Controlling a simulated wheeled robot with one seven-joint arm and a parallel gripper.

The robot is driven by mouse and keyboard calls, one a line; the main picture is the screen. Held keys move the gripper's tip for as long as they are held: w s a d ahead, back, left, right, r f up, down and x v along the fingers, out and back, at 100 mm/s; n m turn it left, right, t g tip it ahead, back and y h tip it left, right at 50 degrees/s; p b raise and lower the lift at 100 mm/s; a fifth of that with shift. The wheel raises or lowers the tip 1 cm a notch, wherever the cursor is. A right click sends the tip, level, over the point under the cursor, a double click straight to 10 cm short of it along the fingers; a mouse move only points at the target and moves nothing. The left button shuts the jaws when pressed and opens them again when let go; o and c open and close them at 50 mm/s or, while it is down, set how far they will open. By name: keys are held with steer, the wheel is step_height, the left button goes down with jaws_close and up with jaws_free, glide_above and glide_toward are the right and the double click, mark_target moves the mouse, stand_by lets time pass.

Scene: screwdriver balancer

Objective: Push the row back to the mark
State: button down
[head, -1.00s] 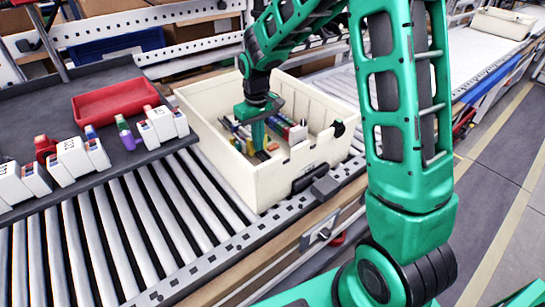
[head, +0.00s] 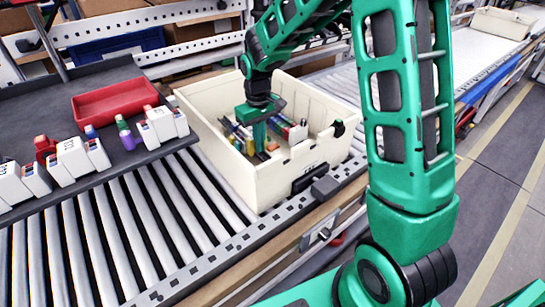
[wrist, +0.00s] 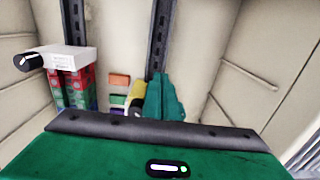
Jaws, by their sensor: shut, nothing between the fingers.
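A cream crate (head: 222,166) stands on the roller conveyor and holds rows of small coloured items. My gripper (head: 260,142) points down inside it, fingers shut and empty. Coloured items (head: 237,135) stand left of the fingers; more coloured items (head: 279,123) and a white box (head: 298,133) are on the right. In the wrist view, my green fingers (wrist: 166,100) are beside a yellow item (wrist: 136,93) and orange, green and purple pieces (wrist: 119,82). Whether they touch is unclear. Red, green and blue stacks (wrist: 74,90) lie left, with a white box (wrist: 68,57) over them. I cannot make out a mark.
Dark slotted strips (wrist: 159,35) run along the crate's inside. A dark table (head: 45,115) at left carries a red tray (head: 115,102) and several white boxes (head: 75,158). The crate walls closely surround my gripper. Bare rollers (head: 120,235) lie in front.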

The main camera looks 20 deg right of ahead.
steer(key=shift+r, duration=0.25)
stand_by(0.4)
steer(key=shift+s+r, duration=0.1)
steer(key=shift+r, duration=0.7)
step_height(320, 180, up, 12)
steer(key=shift+s+d+f, duration=0.15)
steer(key=shift+s, duration=0.2)
stand_by(0.3)
stand_by(0.4)
